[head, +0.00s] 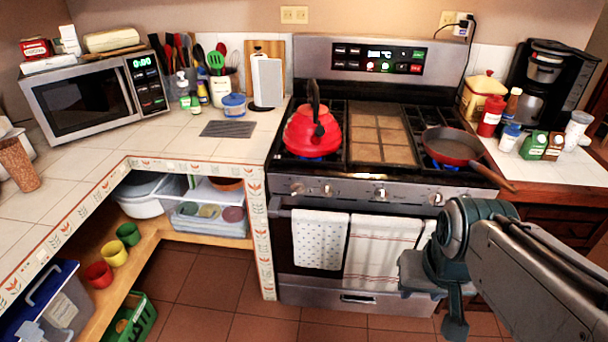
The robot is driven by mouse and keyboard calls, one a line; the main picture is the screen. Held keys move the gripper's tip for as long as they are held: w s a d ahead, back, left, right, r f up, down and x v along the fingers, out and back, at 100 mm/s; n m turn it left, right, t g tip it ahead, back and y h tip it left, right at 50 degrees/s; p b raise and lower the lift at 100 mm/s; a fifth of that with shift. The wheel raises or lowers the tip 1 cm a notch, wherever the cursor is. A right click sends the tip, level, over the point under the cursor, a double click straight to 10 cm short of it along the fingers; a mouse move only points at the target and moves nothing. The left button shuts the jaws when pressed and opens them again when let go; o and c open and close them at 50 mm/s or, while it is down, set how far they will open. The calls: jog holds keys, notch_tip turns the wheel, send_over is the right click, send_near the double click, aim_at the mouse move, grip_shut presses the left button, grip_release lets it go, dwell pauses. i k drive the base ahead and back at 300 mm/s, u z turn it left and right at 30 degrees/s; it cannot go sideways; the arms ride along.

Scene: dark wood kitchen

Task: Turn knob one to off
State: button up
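The stove (325,285) stands at the middle of the head view. A row of knobs runs along its steel front panel. I make out a left knob (297,188), a middle knob (380,194) and a right knob (437,199). No label shows which is knob one. Blue flames show under the red kettle (312,132) at left and under the red pan (453,145) at right. My gripper (432,295) is in front of the oven door at lower right, below the knob row and apart from the knobs. Its fingers are dark and seen at an angle, so their opening is unclear.
Two towels (320,240) hang on the oven handle below the knobs. The pan's handle (493,177) sticks out past the stove's front edge at right. A tiled counter (185,145) adjoins at left, with a microwave (95,98). Bare floor (215,290) lies at the front left.

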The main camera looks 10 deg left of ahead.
aim_at(298, 187)
jog(key=k, duration=0.6)
jog(key=u, duration=0.15)
jog(key=i, duration=0.6)
jog(key=u, duration=0.75)
jog(key=i, duration=0.4)
jog(key=u, duration=0.25)
